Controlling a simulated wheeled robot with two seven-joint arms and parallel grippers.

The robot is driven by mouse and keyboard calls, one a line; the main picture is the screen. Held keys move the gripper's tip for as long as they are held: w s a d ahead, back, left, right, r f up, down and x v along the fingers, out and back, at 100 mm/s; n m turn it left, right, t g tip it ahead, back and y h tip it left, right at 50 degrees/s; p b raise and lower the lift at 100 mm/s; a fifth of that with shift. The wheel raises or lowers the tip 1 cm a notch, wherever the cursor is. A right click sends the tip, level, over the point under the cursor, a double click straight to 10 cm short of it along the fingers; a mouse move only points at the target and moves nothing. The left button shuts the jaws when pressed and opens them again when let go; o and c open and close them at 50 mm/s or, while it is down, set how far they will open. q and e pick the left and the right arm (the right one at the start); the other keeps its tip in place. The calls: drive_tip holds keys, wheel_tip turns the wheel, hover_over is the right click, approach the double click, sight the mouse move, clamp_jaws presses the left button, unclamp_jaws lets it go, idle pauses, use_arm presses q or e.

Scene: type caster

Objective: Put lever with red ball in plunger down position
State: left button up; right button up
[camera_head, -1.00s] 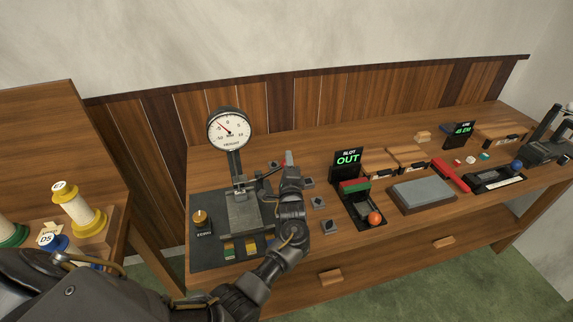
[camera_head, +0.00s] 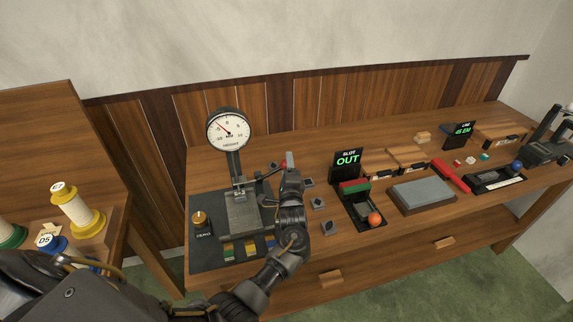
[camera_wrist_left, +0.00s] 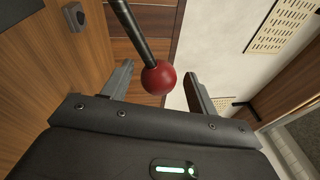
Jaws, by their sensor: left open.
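The lever with the red ball (camera_wrist_left: 158,78) shows large in the left wrist view, its dark rod (camera_wrist_left: 133,32) coming down from the top. In the head view the lever (camera_head: 271,170) reaches right from the dial gauge stand (camera_head: 236,165), its ball end partly hidden by my gripper. The plunger (camera_head: 239,187) is over the grey block (camera_head: 243,215); whether it touches is too small to tell. My left gripper (camera_head: 287,164) is open, with the red ball between its fingers and gaps on both sides. My right gripper is not in view.
Small grey blocks (camera_head: 317,202) lie on the bench just right of my left gripper. A slot device (camera_head: 347,160) reading OUT with an orange ball (camera_head: 375,219) stands farther right. The zero knob (camera_head: 199,217) is at the left. A spool table (camera_head: 110,215) is at far left.

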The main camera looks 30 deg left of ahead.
use_arm(q)
drive_tip(key=b+v, duration=0.1)
drive_tip(key=v, duration=0.8)
drive_tip(key=shift+s+b, duration=0.2)
drive_tip(key=shift+b, duration=0.1)
drive_tip(key=shift+d, duration=0.15)
